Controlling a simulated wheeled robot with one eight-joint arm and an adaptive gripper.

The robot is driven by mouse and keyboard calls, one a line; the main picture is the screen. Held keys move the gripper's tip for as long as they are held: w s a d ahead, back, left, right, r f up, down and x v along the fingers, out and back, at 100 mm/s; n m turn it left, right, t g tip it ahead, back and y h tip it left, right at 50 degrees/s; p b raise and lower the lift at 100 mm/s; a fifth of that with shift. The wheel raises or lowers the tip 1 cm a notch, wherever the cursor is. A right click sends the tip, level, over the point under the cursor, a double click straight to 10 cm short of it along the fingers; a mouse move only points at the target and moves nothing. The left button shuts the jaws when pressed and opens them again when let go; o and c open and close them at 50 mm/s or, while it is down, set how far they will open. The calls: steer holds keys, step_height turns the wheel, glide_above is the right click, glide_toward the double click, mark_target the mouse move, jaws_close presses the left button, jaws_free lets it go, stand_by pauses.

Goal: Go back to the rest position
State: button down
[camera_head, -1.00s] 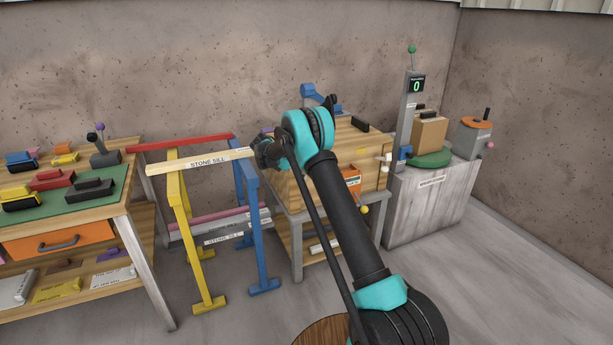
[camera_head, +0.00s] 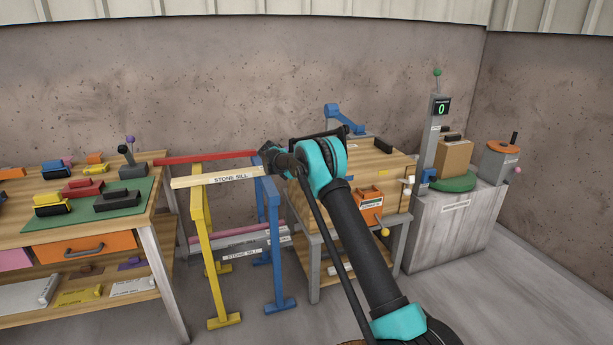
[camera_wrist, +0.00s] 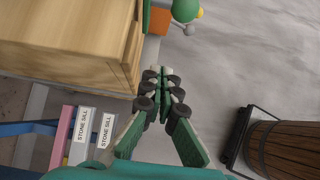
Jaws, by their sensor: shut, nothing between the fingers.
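My gripper (camera_wrist: 160,85) is shut and empty in the wrist view. Its green fingers with dark pads meet over the grey floor. The wooden workbench (camera_wrist: 70,40) lies to the upper left of it, apart from the fingertips. In the head view my teal and black arm reaches up from the lower right. It overlaps the workbench (camera_head: 390,165), and the fingers cannot be made out there. A board labelled "STONE SILL" (camera_head: 200,181) lies across the trestle tops, left of the arm's far end.
Yellow (camera_head: 203,250) and blue (camera_head: 273,245) trestles stand left of my arm. A tool table (camera_head: 60,240) is farther left. A grey cabinet (camera_head: 455,235) with a box (camera_head: 454,158) stands right. A wooden barrel (camera_wrist: 285,145) on a dolly is right of my gripper. Floor between is clear.

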steer(key=s+d+r+m+y, duration=0.1)
steer(key=s+d+r+m, duration=0.3)
steer(key=s, duration=0.4)
steer(key=s+d+r+m+y, duration=0.25)
steer(key=s+d, duration=0.25)
steer(key=s, duration=0.4)
steer(key=s+d+r+m+y, duration=0.1)
steer(key=s+d+r+m, duration=0.3)
steer(key=s, duration=0.4)
steer(key=s+d+f+m+y, duration=0.1)
steer(key=s+f+m, duration=0.2)
steer(key=s, duration=0.7)
steer(key=s+f+m+t+y, duration=0.1)
steer(key=s+f+m, duration=0.2)
steer(key=s, duration=0.8)
steer(key=s+d+f+m+y, duration=0.1)
steer(key=s+f+m, duration=0.2)
steer(key=s, duration=0.8)
steer(key=shift+d+m+t, duration=0.3)
steer(key=shift+d+m, duration=0.05)
steer(key=shift+m, duration=0.6)
steer(key=shift+w+y, duration=0.15)
steer(key=shift+y, duration=0.1)
